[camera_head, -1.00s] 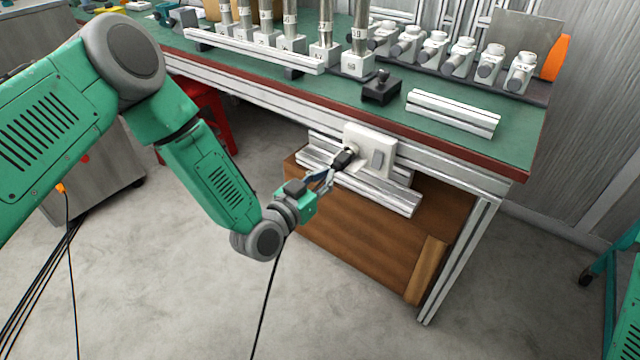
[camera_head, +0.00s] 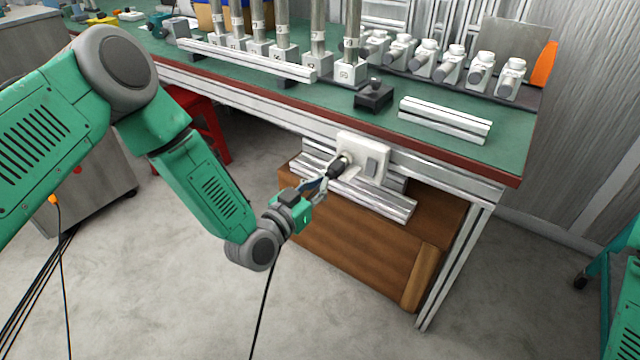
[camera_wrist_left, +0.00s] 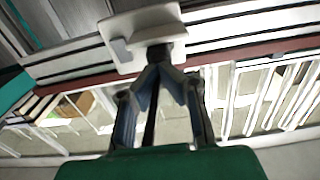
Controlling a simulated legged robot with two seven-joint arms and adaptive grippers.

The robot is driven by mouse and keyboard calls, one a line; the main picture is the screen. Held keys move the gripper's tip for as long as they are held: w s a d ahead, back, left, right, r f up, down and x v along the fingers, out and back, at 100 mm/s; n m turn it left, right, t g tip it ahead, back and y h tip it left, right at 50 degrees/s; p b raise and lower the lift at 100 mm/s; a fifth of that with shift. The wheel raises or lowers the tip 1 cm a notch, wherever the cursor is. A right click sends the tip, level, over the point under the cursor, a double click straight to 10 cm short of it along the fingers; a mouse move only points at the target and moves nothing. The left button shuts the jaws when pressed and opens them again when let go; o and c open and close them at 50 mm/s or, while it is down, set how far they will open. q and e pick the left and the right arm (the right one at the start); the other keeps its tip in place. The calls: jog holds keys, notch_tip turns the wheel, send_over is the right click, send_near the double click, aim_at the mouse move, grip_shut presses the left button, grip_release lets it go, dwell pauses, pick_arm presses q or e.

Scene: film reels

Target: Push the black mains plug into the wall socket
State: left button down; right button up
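The white wall socket plate (camera_head: 374,146) is fixed to the front rail under the bench edge, with a round outlet on its left and a switch on its right. The black mains plug (camera_head: 337,166) is at the outlet, its front against or just inside it; I cannot tell how deep. My left gripper (camera_head: 326,178) is shut on the plug from the lower left. In the left wrist view, the fingers (camera_wrist_left: 160,72) converge on the dark plug (camera_wrist_left: 167,50) in front of the socket plate (camera_wrist_left: 128,24). A black cord (camera_head: 265,305) hangs below the gripper. My right gripper is not in view.
The green bench top (camera_head: 300,97) with its red-brown edge lies above the socket. Metal rails (camera_head: 375,199) and a brown wooden box (camera_head: 350,240) are below it. A red stool (camera_head: 205,118) stands behind my left arm. The floor in front is clear.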

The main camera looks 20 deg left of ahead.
aim_at(330, 174)
pick_arm(q)
jog(key=shift+b+x, duration=0.6)
jog(key=shift+x, duration=1.15)
jog(key=shift+p+v, duration=0.55)
jog(key=shift+v, duration=0.35)
jog(key=p+v, duration=0.1)
jog(key=v, duration=0.3)
jog(key=shift+s+p, duration=0.1)
jog(key=shift+p, duration=0.3)
jog(key=shift+s+f, duration=0.1)
